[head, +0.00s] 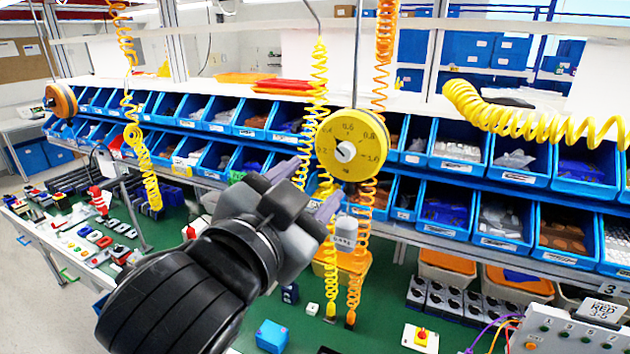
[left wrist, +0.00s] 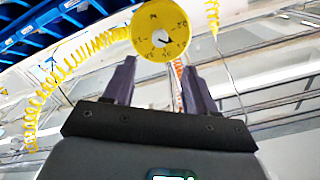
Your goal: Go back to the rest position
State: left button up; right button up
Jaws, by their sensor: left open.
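A round yellow dial (head: 345,135) with black numbers and a pale centre knob shows right of the middle in the head view. It also shows at the top of the left wrist view (left wrist: 160,22), turned over. My left gripper (head: 318,186) comes in from the lower left in the head view, just left of and below the dial. Its two dark fingers stand apart in the left wrist view (left wrist: 160,82). Nothing shows between the fingertips, and the dial appears beyond them. I cannot tell the exact gap to the dial. My right gripper is in neither view.
Yellow coiled hoses (head: 317,100) hang close to the dial. Rows of blue bins (head: 445,228) line the bench behind. The green bench top (head: 290,318) holds a blue box (head: 271,336) and small switches. A grey control box (head: 570,333) stands at the lower right.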

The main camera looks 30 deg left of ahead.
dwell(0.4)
pick_arm(q)
notch_tip(320, 180, down, 32)
jog(key=g, duration=0.8)
jog(key=s+a+f+n+g, duration=0.2)
jog(key=s+f+g, duration=0.2)
jog(key=s+f, duration=0.75)
jog(key=s+a+f+n+g, duration=0.1)
jog(key=s+a+f+g, duration=0.2)
jog(key=s+f, duration=0.9)
jog(key=w+r+p, duration=0.3)
jog(key=r+p, duration=1.9)
jog(key=shift+n+t+h, duration=0.3)
jog(key=shift+n, duration=0.1)
